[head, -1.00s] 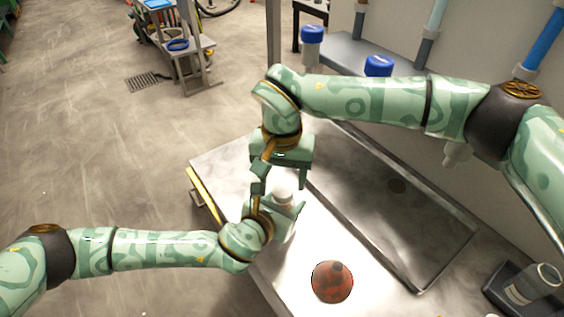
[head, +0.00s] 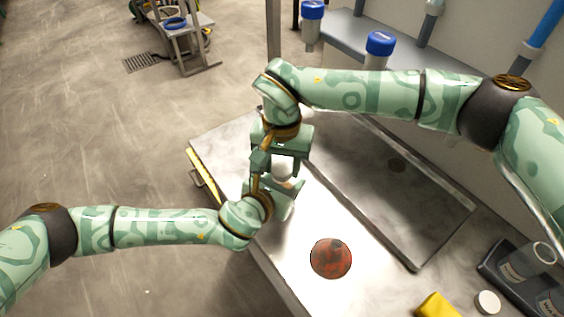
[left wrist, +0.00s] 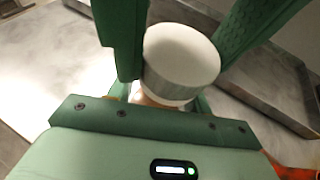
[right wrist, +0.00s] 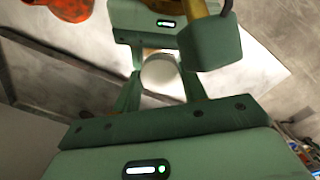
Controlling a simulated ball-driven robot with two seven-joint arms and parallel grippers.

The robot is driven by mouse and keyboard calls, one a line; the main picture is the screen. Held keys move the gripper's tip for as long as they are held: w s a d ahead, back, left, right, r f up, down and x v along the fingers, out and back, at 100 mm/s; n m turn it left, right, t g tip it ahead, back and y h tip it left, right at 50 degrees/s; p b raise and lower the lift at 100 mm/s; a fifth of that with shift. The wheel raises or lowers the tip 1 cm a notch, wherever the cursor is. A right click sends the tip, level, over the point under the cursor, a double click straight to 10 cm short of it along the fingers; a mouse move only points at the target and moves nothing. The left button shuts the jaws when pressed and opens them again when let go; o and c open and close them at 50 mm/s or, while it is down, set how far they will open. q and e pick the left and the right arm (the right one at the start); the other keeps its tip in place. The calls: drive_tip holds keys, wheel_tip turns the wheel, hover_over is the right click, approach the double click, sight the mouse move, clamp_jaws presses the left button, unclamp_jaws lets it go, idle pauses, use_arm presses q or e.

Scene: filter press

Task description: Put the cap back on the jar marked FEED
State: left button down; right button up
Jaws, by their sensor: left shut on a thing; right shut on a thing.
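A white cap (left wrist: 181,62) sits above a pale tan jar (left wrist: 150,97) in the left wrist view, where green fingers flank the cap. The cap also shows between the right fingers in the right wrist view (right wrist: 160,74). My right gripper (head: 284,160) comes from above and is shut on the cap. My left gripper (head: 284,188) is just below, shut on the jar, which is mostly hidden by the fingers. The jar's marking is not visible. I cannot tell whether the cap is seated or level on the rim.
A round red-brown object (head: 331,259) lies on the metal table (head: 300,220). A yellow item (head: 437,306), a loose white cap (head: 487,302) and a dark tray (head: 492,268) with clear jars are at the lower right. A sunken metal tray (head: 395,195) is behind.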

drive_tip(key=m, duration=1.2)
drive_tip(key=shift+a, duration=0.1)
drive_tip(key=o, duration=1.1)
drive_tip(key=shift+r, duration=2.25)
drive_tip(key=shift+c, duration=0.5)
